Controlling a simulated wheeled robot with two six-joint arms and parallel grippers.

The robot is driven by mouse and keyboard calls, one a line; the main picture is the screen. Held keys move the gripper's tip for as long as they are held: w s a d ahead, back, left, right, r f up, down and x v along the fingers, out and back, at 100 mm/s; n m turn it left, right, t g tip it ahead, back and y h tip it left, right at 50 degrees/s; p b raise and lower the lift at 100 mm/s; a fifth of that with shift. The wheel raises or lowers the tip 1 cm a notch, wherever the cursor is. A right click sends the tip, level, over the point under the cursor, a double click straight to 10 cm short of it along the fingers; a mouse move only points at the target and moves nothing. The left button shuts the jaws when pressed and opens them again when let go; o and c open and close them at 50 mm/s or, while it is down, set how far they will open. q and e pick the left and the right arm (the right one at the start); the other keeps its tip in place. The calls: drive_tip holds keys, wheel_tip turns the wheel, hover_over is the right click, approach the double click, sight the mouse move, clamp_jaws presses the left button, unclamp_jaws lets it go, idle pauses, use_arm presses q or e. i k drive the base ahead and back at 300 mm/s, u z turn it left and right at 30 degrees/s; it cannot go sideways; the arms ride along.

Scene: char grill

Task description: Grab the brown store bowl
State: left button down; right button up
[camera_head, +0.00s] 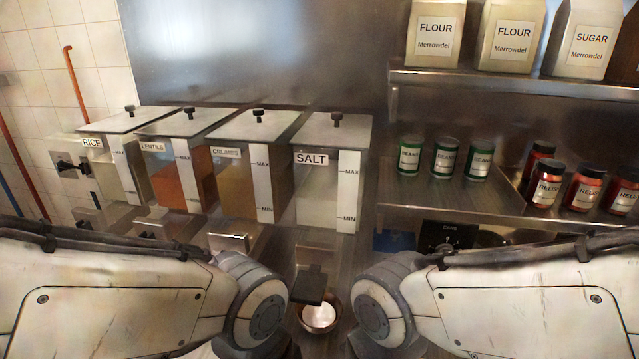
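A small brown-rimmed bowl (305,325) is low in the middle of the view, between my two arms. Its inside looks white; I cannot tell whether that is contents or glare. It is below the dark lever or spout (310,286) at the front of the salt dispenser (330,180), which hides part of its far rim. My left arm comes in from the left and my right arm from the right. Their links fill the lower corners and end on either side of the bowl. Neither gripper's fingers show.
Rice (118,160), lentils (180,170) and crumbs (240,175) dispensers stand left of the salt. At right, a metal shelf (440,200) holds green cans (446,158) and red relish jars (585,187). Flour and sugar bags stand on the upper shelf (500,82).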

sight(323, 320)
drive_tip(key=k, duration=1)
drive_tip(key=u, duration=1.65)
drive_tip(key=i, duration=1.25)
drive_tip(key=z, duration=2.3)
drive_tip(key=i, duration=0.5)
drive_tip(key=z, duration=0.1)
